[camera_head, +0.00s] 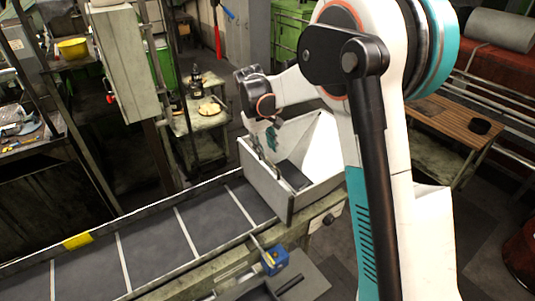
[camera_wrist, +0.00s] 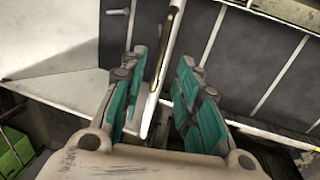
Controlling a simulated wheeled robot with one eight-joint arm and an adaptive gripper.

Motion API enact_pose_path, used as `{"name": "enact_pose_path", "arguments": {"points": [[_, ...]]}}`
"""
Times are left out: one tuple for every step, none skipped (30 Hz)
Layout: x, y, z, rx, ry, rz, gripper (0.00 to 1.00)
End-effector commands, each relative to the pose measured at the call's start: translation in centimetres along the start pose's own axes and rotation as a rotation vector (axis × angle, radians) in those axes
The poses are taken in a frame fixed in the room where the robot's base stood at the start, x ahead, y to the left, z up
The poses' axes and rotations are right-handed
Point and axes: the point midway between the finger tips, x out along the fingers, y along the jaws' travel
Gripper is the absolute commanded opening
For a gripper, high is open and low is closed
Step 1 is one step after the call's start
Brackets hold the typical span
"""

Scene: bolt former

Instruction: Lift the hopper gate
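The hopper (camera_head: 325,150) is a pale open-topped box at the right end of the conveyor. The hopper gate (camera_head: 262,182) appears to be its upright grey wall facing the belt, and it stands down at the belt. My gripper (camera_head: 271,138) is at the gate's top, pointing down, partly hidden by my arm. In the wrist view my gripper (camera_wrist: 163,60) is open, with teal-padded fingers on either side of the gate's thin white top edge (camera_wrist: 151,118). A dark slim strip, perhaps a handle, lies along that edge. Gaps show between the fingers and the edge.
The dark conveyor belt (camera_head: 150,240) with white cross strips runs left from the hopper and looks empty. A blue box (camera_head: 274,260) is mounted on its near side. A grey machine cabinet (camera_head: 120,65) stands behind. A wooden-topped bench (camera_head: 450,125) is at right.

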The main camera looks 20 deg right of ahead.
Motion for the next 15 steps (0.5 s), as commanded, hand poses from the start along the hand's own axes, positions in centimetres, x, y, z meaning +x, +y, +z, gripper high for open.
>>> {"name": "enact_pose_path", "arguments": {"points": [[0.8,0.0,0.0,0.000,0.000,0.000,0.30],[1.3,0.0,0.0,0.000,0.000,0.000,0.30],[1.9,0.0,0.0,0.000,0.000,0.000,0.30],[2.3,0.0,0.0,0.000,0.000,0.000,0.30],[2.7,0.0,0.0,-0.001,0.000,0.000,0.30],[3.1,0.0,0.0,-0.001,0.000,0.000,0.30],[3.3,0.0,0.0,-0.001,0.000,0.000,0.30],[3.6,0.0,0.0,-0.001,0.000,0.000,0.30],[3.9,0.0,0.0,-0.001,0.000,0.000,0.30],[4.0,0.0,0.0,-0.001,0.000,0.000,0.30],[4.1,0.0,0.0,-0.001,0.000,0.000,0.30],[4.2,0.0,0.0,-0.001,0.000,0.000,0.30],[4.3,0.0,0.0,-0.001,0.000,0.000,0.30],[4.3,0.0,0.0,-0.001,0.000,0.000,0.30],[4.3,0.0,0.0,-0.001,0.000,0.000,0.30]]}}
